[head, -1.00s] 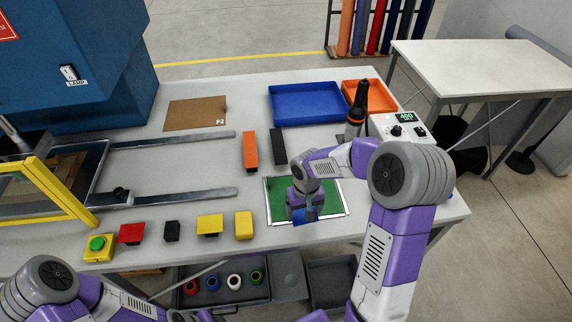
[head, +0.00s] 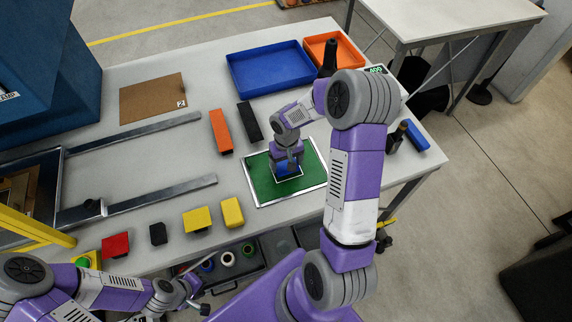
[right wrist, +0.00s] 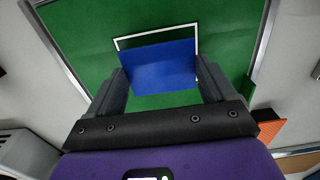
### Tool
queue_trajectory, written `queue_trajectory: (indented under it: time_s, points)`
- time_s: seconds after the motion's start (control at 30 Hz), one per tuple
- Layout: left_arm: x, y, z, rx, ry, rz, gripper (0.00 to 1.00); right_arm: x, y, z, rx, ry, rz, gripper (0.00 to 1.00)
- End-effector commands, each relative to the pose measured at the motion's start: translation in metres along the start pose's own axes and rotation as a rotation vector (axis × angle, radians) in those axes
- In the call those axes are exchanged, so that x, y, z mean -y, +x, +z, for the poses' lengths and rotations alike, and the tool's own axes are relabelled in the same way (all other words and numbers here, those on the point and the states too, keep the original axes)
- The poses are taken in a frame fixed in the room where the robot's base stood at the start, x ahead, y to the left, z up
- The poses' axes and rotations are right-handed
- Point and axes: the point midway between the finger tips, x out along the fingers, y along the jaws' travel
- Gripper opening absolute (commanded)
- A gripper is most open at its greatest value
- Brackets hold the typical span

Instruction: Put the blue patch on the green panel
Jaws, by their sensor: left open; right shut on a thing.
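The green panel (head: 262,188) with its pale metal frame lies flat on the table near the front edge. My right gripper (head: 287,172) points down over it, shut on the blue patch (right wrist: 162,66). The patch is mostly hidden by the gripper in the head view. In the right wrist view, a white outline on the green panel (right wrist: 210,22) shows past the patch's far and right edges; the patch is slightly turned against it. I cannot tell whether patch and panel touch. My left gripper (head: 200,297) is open and empty, low in front of the table edge.
Orange (head: 221,131) and black (head: 249,121) bars lie behind the panel. A yellow block (head: 232,212) sits close to its left. A blue tray (head: 270,68) and an orange tray (head: 330,47) stand at the back. A blue object (head: 416,136) lies at the right edge.

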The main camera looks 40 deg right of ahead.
Motion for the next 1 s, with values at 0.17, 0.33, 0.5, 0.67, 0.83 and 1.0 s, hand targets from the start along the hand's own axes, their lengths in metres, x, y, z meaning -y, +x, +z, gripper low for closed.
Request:
queue_trajectory:
  time_s: [0.17,0.33,0.5,0.67,0.83,1.0]
  points:
    - [0.001,0.002,0.000,0.000,0.000,0.000,0.43,0.000,0.020,0.000,0.001,0.000,0.000,0.51]
    - [0.001,0.002,0.000,0.000,0.000,0.000,0.43,0.000,0.019,0.000,-0.001,0.000,-0.001,0.51]
    - [0.002,0.007,-0.001,-0.001,0.000,0.000,0.43,0.000,0.025,0.000,0.000,0.000,-0.001,0.51]
    - [0.004,0.012,-0.001,0.000,0.000,0.000,0.43,0.000,0.031,0.001,0.004,0.001,-0.001,0.51]
    - [0.005,0.015,-0.001,0.000,0.000,0.000,0.43,0.000,0.036,0.003,0.007,0.002,-0.002,0.51]
    - [0.005,0.015,-0.001,0.000,0.000,0.000,0.43,-0.001,0.036,0.004,0.008,0.004,-0.002,1.00]
